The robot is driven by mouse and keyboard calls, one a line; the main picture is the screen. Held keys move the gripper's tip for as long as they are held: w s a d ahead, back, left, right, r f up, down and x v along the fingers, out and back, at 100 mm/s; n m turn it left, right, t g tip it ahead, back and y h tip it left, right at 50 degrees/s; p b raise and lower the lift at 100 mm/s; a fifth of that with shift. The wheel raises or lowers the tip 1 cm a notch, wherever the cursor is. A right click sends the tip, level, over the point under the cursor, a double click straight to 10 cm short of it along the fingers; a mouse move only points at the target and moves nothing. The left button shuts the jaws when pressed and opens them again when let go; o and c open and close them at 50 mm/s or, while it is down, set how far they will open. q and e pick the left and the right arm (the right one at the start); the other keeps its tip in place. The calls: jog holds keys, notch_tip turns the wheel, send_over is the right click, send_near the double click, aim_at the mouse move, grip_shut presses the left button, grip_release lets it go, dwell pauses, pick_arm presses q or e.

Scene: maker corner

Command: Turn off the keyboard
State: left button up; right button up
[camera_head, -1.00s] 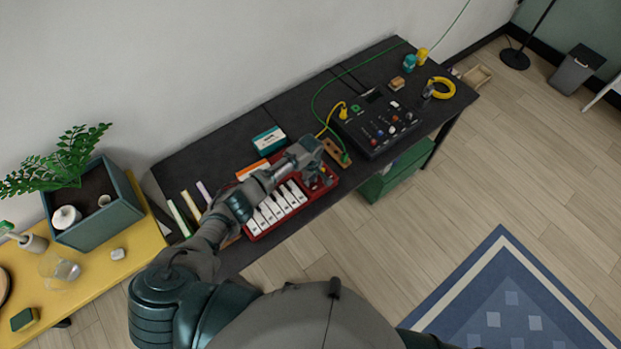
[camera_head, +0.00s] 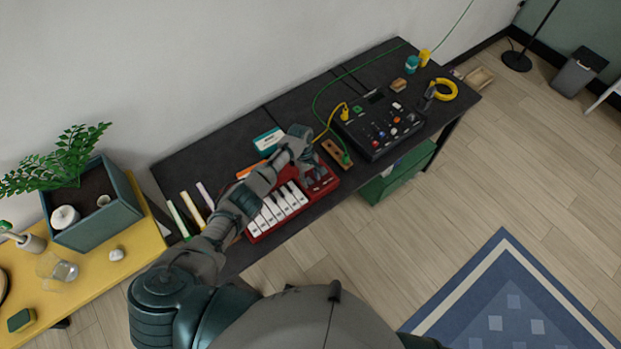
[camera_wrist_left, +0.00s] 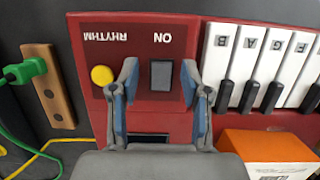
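The red keyboard (camera_head: 268,228) lies on the black table, with white and black keys. In the left wrist view its red panel (camera_wrist_left: 150,30) shows upside-down "ON" and "RHYTHM" labels. A dark grey rocker switch (camera_wrist_left: 161,76) sits by "ON" and a round yellow button (camera_wrist_left: 102,75) by "RHYTHM". My left gripper (camera_head: 312,174) is over the right end of the keyboard. In the wrist view the open left gripper (camera_wrist_left: 159,70) has one finger on each side of the switch, holding nothing. I cannot tell whether the fingertips touch the panel. My right gripper is not in view.
An orange box (camera_wrist_left: 270,150) lies close behind the keyboard. A wooden block (camera_head: 337,153) with a green plug stands beside its end. A black control box (camera_head: 380,124) with knobs is further right. A teal-white box (camera_head: 268,140) stands near the wall.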

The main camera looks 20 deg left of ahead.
pick_arm(q)
jog(key=v, duration=1.2)
jog(key=shift+f, duration=0.2)
